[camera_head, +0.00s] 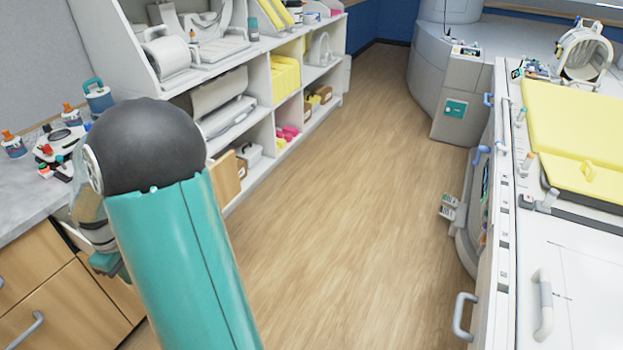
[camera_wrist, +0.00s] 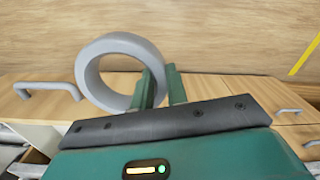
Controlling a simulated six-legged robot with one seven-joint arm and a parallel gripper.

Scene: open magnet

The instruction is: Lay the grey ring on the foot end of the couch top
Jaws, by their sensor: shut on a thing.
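The grey ring (camera_wrist: 92,88) shows in the wrist view, standing up on edge with its open middle facing the camera. My gripper (camera_wrist: 161,80) is shut on the right side of its band, with the green fingers on either side. In the head view my own arm hides the gripper's fingers, and the ring cannot be seen. The couch is at the right of the head view. It has a yellow pad (camera_head: 570,125) and a bare white surface (camera_head: 590,285) nearer to me. Which end is the foot end is not clear. The gripper is far from the couch.
A counter (camera_head: 28,195) with bottles and small items is at the left, above wooden drawers (camera_head: 45,275). White shelves (camera_head: 245,120) stand behind it. Clear wood floor (camera_head: 350,200) lies between shelves and couch. A side handle (camera_head: 463,315) sticks out from the couch.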

